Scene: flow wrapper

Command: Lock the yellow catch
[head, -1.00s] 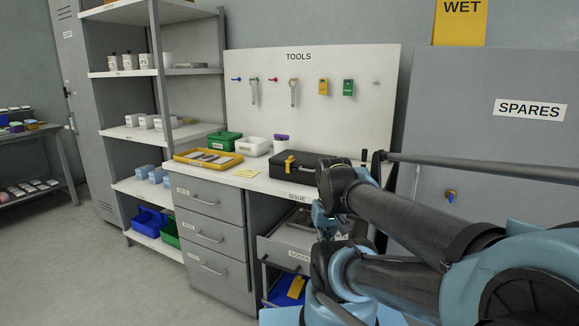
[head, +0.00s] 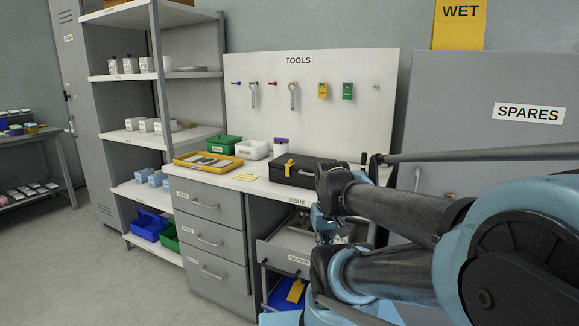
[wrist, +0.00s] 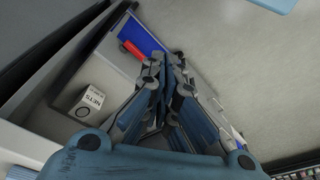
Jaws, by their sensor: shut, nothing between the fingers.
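The yellow catch (head: 289,166) is on the front of the black case (head: 309,177), which stands on the bench top. It is small in the head view, and I cannot tell its exact position. My gripper (wrist: 160,82) is shut and empty in the wrist view, pointing down over the area of the open drawer. The catch does not show in the wrist view. In the head view my arm crosses in front of the right part of the case and hides much of the gripper.
An open drawer (head: 283,258) juts out under the bench, with a blue bin (head: 283,296) below. A white box marked NETS (wrist: 88,100) lies near my gripper. A yellow tray (head: 208,160), a green box (head: 224,144) and a white bin (head: 254,150) stand left of the case.

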